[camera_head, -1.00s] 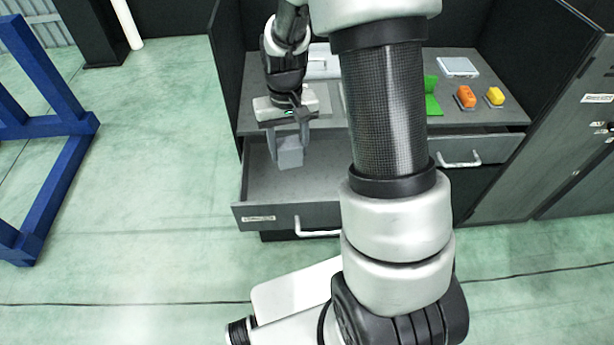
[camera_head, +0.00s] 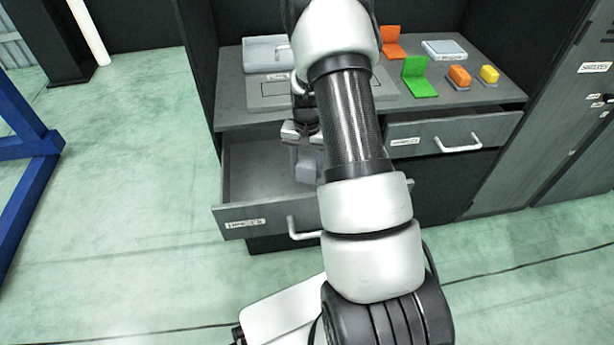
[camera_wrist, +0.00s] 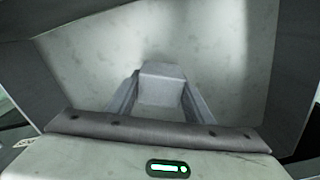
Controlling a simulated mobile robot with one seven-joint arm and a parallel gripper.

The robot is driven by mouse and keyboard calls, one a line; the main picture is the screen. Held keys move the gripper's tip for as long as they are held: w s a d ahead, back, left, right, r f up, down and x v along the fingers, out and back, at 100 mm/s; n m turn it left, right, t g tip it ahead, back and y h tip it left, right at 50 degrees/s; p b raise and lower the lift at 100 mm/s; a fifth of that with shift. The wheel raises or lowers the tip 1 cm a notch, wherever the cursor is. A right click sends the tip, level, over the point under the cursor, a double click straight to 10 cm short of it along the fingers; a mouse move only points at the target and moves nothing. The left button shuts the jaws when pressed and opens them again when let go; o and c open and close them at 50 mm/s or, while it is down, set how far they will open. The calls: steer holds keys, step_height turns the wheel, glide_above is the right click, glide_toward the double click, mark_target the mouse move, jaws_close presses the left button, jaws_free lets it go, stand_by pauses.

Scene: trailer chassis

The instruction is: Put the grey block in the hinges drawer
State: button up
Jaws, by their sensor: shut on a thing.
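The grey block (camera_wrist: 162,84) is between the two fingers of my gripper (camera_wrist: 160,100), which is shut on it. In the head view the block (camera_head: 308,170) is at the open left drawer, above or inside it; its height over the drawer floor is hard to tell. That drawer (camera_head: 268,217) is pulled far out, and its blurred front label seems to read hinges. My gripper (camera_head: 304,150) points down into it, partly hidden by my arm. The wrist view shows the bare, pale drawer floor and its walls around the block.
A second drawer (camera_head: 450,134) to the right is slightly open. On the worktop stand a green bracket (camera_head: 422,84), an orange bracket (camera_head: 392,44), an orange block (camera_head: 459,77), a yellow block (camera_head: 489,74) and a pale box (camera_head: 444,49). A blue frame (camera_head: 22,130) stands at left.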

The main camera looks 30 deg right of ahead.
mark_target(307, 175)
steer(key=shift+f+b, duration=0.35)
steer(key=shift+f, duration=1.4)
steer(key=shift+f, duration=0.15)
steer(key=o, duration=1.1)
steer(key=shift+o, duration=0.2)
